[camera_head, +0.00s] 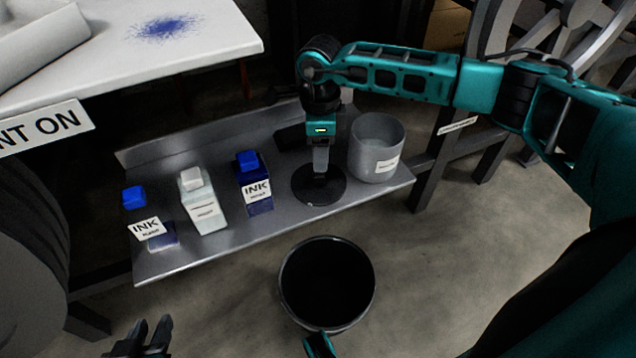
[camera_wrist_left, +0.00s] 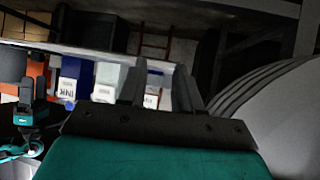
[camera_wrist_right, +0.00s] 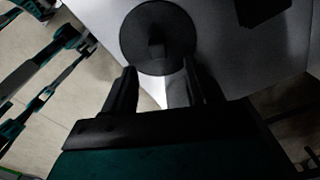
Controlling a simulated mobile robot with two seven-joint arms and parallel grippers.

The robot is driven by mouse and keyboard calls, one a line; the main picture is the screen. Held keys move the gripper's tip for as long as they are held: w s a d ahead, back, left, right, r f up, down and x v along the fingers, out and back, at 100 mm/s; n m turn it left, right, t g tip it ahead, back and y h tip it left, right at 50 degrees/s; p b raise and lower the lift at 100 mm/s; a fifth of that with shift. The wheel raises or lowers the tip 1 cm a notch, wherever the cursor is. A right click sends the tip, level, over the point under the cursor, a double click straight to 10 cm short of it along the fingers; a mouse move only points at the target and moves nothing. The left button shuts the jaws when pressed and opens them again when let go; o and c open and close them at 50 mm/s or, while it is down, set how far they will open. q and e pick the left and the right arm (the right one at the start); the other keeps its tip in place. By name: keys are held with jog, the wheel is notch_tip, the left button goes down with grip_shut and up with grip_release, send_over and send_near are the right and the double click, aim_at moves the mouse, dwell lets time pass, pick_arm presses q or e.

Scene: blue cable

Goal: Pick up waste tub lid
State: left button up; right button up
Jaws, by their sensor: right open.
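The lid is a flat black disc (camera_head: 335,190) with a raised knob at its centre, lying on the metal shelf. In the right wrist view the disc (camera_wrist_right: 135,32) lies just beyond the fingertips, its knob roughly lined up with the gap. My right gripper (camera_head: 321,168) points down over the disc; its fingers (camera_wrist_right: 160,72) are apart with nothing between them. In the head view it hides part of the knob, so I cannot tell whether they touch. My left gripper (camera_head: 150,335) is open and empty at the lower left, away from the shelf, and also shows in its wrist view (camera_wrist_left: 158,75).
A grey labelled cup (camera_head: 364,158) stands right of the disc. Blue ink bottles (camera_head: 250,172) and a white bottle (camera_head: 205,215) stand to the left. A round black open tub (camera_head: 327,283) is on the floor in front. A white table (camera_head: 215,45) overhangs at upper left.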

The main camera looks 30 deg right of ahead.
aim_at(319, 178)
notch_tip(319, 178, down, 6)
jog(key=shift+s+a+f+b, duration=0.15)
jog(key=shift+f+b, duration=0.05)
jog(key=shift+b, duration=0.65)
jog(key=shift+c, duration=0.9)
grip_shut()
